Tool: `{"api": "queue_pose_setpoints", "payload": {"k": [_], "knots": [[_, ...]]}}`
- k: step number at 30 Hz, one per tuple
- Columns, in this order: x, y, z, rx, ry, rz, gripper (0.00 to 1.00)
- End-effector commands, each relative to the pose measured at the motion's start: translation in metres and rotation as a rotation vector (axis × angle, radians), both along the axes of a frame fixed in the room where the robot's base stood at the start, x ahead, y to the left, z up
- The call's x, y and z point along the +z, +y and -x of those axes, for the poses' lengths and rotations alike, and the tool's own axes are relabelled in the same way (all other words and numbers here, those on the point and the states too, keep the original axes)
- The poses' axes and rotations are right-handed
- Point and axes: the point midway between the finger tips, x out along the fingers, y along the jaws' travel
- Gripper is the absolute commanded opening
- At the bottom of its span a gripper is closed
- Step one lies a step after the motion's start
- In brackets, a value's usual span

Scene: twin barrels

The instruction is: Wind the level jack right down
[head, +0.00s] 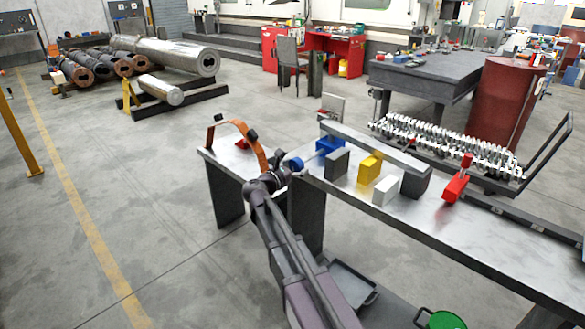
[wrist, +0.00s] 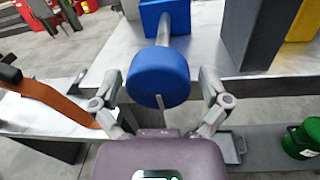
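A blue round knob (wrist: 158,78) on a short grey shaft joins a blue block (wrist: 165,18) in the wrist view; I take this to be the level jack. My gripper (wrist: 158,88) is open, with one finger on each side of the knob and gaps visible. It also shows in the head view (head: 277,178), close to the knob.
On the bench (head: 430,222) stand a grey block (head: 338,163), a yellow block (head: 369,168), a white block (head: 385,190), a dark block (head: 416,183) and a red lever device (head: 456,184). An orange curved strap (head: 252,137) rises close left of my gripper.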

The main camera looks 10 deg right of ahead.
Motion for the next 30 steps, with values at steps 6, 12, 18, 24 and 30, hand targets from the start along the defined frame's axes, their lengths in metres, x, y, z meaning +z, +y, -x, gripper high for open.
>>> {"api": "queue_pose_setpoints", "payload": {"k": [6, 12, 18, 24, 30], "knots": [[0.000, 0.000, 0.000, 0.000, 0.000, 0.000, 1.00], [0.000, 0.002, 0.001, 0.001, 0.000, 0.000, 1.00], [0.000, 0.011, 0.008, 0.001, 0.000, 0.000, 1.00], [0.000, 0.022, 0.016, 0.002, 0.000, 0.000, 1.00], [0.000, 0.033, 0.024, 0.002, 0.000, 0.000, 1.00]]}}
